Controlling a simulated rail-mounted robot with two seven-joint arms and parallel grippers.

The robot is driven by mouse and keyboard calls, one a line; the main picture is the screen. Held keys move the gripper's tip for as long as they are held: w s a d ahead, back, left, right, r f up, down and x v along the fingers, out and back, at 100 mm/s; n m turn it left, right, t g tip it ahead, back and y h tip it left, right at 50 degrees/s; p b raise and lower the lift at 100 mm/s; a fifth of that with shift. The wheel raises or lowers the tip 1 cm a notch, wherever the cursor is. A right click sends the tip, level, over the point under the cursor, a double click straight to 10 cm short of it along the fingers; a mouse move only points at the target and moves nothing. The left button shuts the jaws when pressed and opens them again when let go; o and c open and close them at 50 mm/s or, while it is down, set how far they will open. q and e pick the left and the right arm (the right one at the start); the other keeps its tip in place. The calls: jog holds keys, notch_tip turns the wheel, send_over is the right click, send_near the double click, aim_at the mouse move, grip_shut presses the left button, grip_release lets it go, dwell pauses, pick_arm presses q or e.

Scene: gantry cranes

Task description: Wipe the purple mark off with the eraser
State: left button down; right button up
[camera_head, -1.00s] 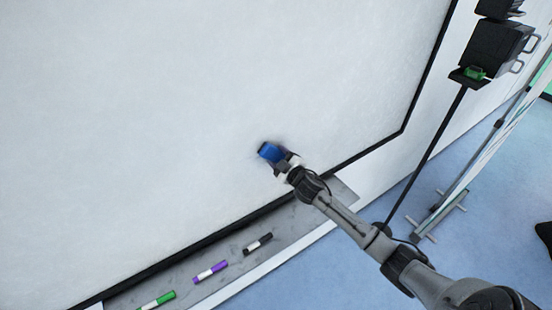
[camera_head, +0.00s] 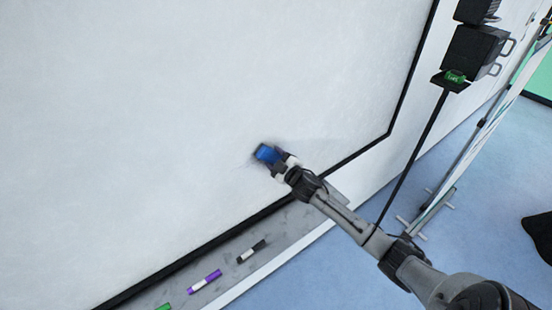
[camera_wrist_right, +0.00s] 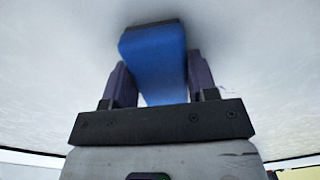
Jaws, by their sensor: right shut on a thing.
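My right gripper (camera_head: 281,164) is shut on the blue eraser (camera_head: 267,154) and holds it at the whiteboard (camera_head: 150,120), near the board's lower right part. In the right wrist view the eraser (camera_wrist_right: 155,58) sits between the two fingers of the gripper (camera_wrist_right: 155,85), its dark end towards the white surface. It looks to be against the board, but exact contact is hard to tell. No purple mark shows on the visible board; the area behind the eraser is hidden. My left gripper is not in view.
A tray (camera_head: 225,262) below the board holds a black marker (camera_head: 251,251), a purple marker (camera_head: 205,281) and a green marker (camera_head: 164,306). At the right, a thin black stand (camera_head: 411,160) carries black boxes (camera_head: 474,50) and a green item (camera_head: 455,77). Blue floor lies beyond.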

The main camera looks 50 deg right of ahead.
aim_at(268, 162)
jog(key=shift+w+a, duration=0.15)
jog(key=shift+a, duration=0.65)
jog(key=shift+w+a, duration=0.15)
jog(key=shift+a, duration=0.6)
jog(key=shift+w+a+p, duration=0.2)
jog(key=shift+w+a, duration=0.1)
jog(key=shift+a, duration=0.6)
jog(key=shift+w+a+p, duration=0.15)
jog(key=shift+w+a, duration=0.1)
jog(key=shift+a, duration=0.6)
jog(key=shift+w+a, duration=0.25)
jog(key=shift+a, duration=0.75)
jog(key=shift+w+a, duration=0.25)
jog(key=shift+a, duration=0.75)
